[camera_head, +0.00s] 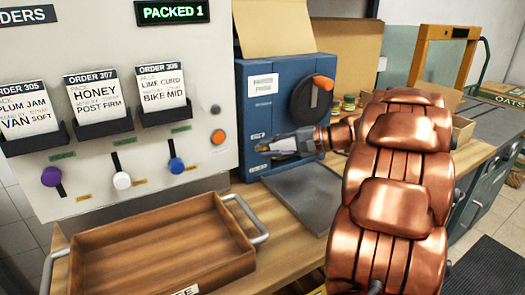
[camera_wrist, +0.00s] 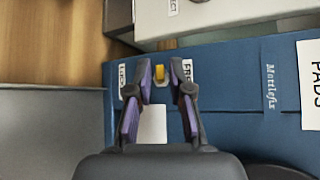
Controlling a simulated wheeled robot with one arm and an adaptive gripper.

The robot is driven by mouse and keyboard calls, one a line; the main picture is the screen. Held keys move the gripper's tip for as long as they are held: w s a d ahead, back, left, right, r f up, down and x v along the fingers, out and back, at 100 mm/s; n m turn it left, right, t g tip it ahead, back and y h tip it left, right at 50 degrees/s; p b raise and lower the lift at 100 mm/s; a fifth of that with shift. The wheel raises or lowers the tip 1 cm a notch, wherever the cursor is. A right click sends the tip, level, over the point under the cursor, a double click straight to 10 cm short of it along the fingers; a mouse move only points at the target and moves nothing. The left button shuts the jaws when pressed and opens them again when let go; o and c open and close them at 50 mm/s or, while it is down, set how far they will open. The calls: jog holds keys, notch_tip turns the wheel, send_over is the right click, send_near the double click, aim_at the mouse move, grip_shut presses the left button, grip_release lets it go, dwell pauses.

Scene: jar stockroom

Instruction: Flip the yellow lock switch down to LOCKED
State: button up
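The yellow lock switch (camera_wrist: 160,72) is a small tab on the blue machine (camera_wrist: 230,85), seen between my fingertips in the wrist view. A label that seems to read LOCKED (camera_wrist: 123,75) is on its left in the picture, and one that seems to read FREE (camera_wrist: 187,70) on its right, both partly covered by my fingers. My gripper (camera_wrist: 161,68) is open, with a finger on either side of the switch; I cannot tell if either touches it. In the head view my gripper (camera_head: 272,147) is at the front of the blue machine (camera_head: 262,95), left of its black dial.
The black dial (camera_head: 308,100) has an orange handle. A grey plate (camera_head: 305,192) lies below the machine. A wooden tray (camera_head: 160,245) with metal handles sits at front left. An order panel (camera_head: 100,130) with cards and coloured sliders stands at left. Cardboard boxes (camera_head: 345,55) stand behind.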

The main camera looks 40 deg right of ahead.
jog(key=shift+x, duration=1.1)
grip_shut()
